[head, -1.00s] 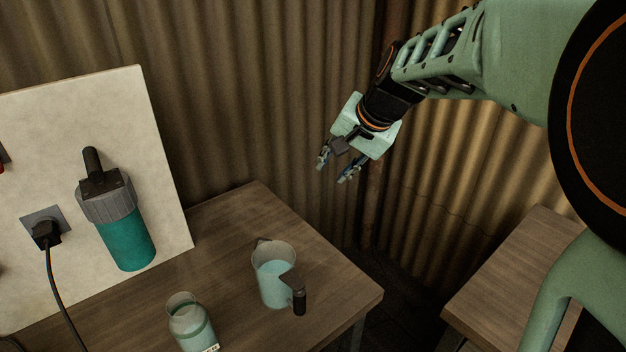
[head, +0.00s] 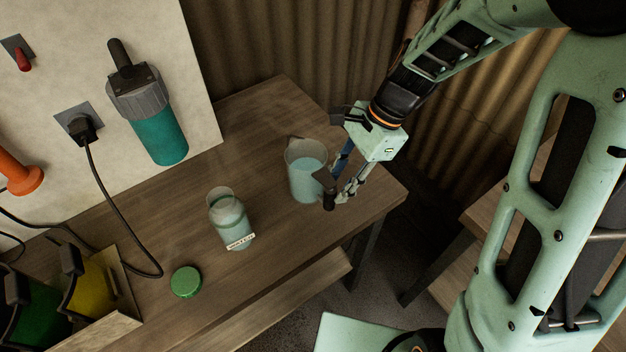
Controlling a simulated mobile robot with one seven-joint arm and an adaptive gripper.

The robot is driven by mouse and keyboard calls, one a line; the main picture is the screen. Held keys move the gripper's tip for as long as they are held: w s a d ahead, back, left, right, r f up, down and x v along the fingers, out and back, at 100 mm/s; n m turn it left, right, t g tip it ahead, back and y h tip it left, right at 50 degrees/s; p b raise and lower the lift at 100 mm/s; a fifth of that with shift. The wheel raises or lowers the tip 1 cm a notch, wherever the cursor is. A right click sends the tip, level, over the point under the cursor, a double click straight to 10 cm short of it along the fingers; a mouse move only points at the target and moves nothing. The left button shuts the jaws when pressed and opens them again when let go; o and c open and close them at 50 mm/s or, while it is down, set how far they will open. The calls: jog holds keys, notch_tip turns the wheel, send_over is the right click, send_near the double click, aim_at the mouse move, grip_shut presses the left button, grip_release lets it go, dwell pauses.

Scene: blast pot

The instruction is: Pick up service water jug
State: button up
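The service water jug (head: 305,178) is a clear jug of pale blue liquid with a spout and a dark handle (head: 328,188) on its right side. It stands upright on the wooden table near the right end. My gripper (head: 343,180) is at the jug's handle, reaching in from the upper right. Its fingers look spread, one behind the handle and one on the near right side. Contact with the handle cannot be made out. The far finger is partly hidden.
A glass jar (head: 228,215) with a label stands left of the jug, with a green lid (head: 186,282) nearby. A pale panel (head: 205,90) with a teal canister (head: 155,130) and a plugged cable stands behind. Green and yellow items sit in a tray (head: 120,285) at lower left.

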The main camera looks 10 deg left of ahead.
aim_at(329, 198)
jog(key=x, duration=0.5)
jog(key=shift+s+a, duration=0.1)
jog(key=shift+c, duration=0.5)
grip_shut()
jog(key=shift+r, duration=0.1)
